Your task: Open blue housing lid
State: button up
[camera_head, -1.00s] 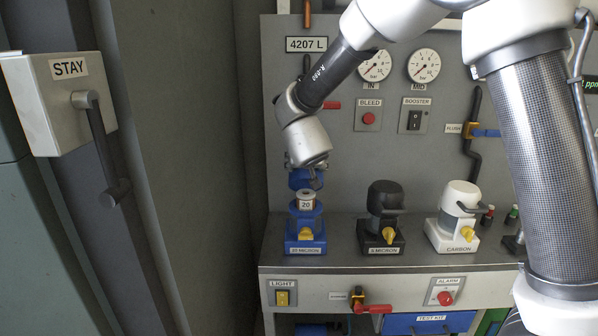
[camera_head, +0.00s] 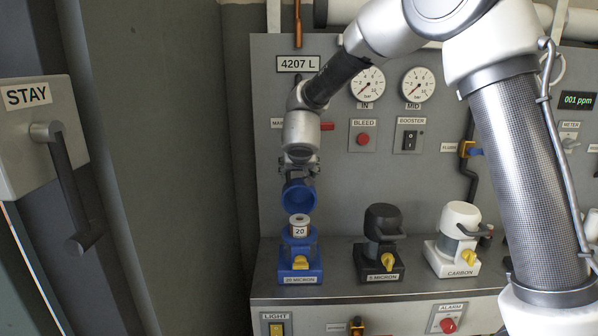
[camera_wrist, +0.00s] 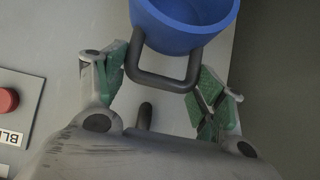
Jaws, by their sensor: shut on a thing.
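The blue housing (camera_head: 300,258), labelled 20 micron, stands at the left end of the bench with a yellow valve knob on its front. Its blue lid (camera_head: 299,196) is tilted up, its hollow underside facing forward. A white cartridge (camera_head: 299,228) marked 20 shows in the uncovered housing. My gripper (camera_head: 301,165) is above and behind the lid. In the wrist view, the lid (camera_wrist: 185,25) shows at the top with its dark loop handle (camera_wrist: 165,79) between my green-padded fingers.
A black housing (camera_head: 383,235) and a white carbon housing (camera_head: 456,235) stand to the right on the bench (camera_head: 340,285). Gauges, a bleed button (camera_head: 363,138) and a booster switch are on the panel behind. A STAY box with a lever (camera_head: 67,185) is at left.

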jog(key=shift+w, duration=0.3)
jog(key=o, duration=1.4)
jog(key=shift+f, duration=0.1)
jog(key=shift+o, duration=0.2)
jog(key=v, duration=1.2)
jog(key=shift+w, duration=0.15)
